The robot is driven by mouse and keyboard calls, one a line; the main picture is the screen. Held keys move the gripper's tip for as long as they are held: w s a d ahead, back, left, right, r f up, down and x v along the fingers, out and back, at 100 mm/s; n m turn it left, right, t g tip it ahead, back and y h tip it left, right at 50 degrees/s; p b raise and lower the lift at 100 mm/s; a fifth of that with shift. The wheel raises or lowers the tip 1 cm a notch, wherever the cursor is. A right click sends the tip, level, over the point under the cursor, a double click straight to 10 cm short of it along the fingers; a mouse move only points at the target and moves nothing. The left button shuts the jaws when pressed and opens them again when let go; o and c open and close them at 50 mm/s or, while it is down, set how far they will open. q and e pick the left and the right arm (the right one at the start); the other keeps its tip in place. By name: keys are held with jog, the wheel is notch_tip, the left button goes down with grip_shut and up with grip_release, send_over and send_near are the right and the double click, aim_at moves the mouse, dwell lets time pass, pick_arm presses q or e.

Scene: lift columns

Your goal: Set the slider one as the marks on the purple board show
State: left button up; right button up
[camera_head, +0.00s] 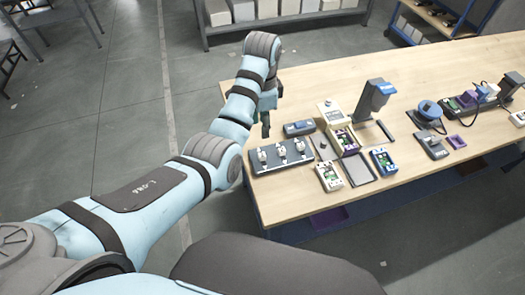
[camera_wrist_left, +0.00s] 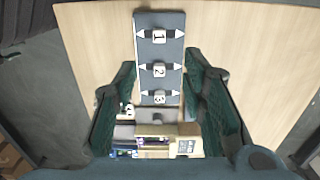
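A grey slider panel (camera_head: 296,160) lies at the table's near left corner, with several white parts along it. In the left wrist view, the panel (camera_wrist_left: 145,17) carries three white slider knobs numbered 1, 2 and 3, each between arrowheads. Slider one (camera_wrist_left: 159,36) is farthest up that view and looks about mid-track. My left gripper (camera_head: 268,122) is above the panel's back edge; its spread fingers (camera_wrist_left: 160,80) are open with nothing held. A device with a purple board (camera_head: 346,141) stands right of the panel; its marks are too small to read. My right gripper is not in view.
A dark blue-grey box (camera_head: 299,128) sits behind the panel. A white device (camera_head: 329,176), a blue device (camera_head: 383,161) and a flat grey tray (camera_head: 358,170) lie to the right. A dark stand (camera_head: 375,98) rises behind them. The table's far left is bare.

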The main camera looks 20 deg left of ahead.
aim_at(262, 155)
pick_arm(q)
notch_tip(262, 155, down, 14)
jog(key=b, duration=0.3)
jog(key=shift+f, duration=0.1)
jog(key=shift+s, duration=0.1)
jog(key=shift+c, duration=0.5)
grip_shut()
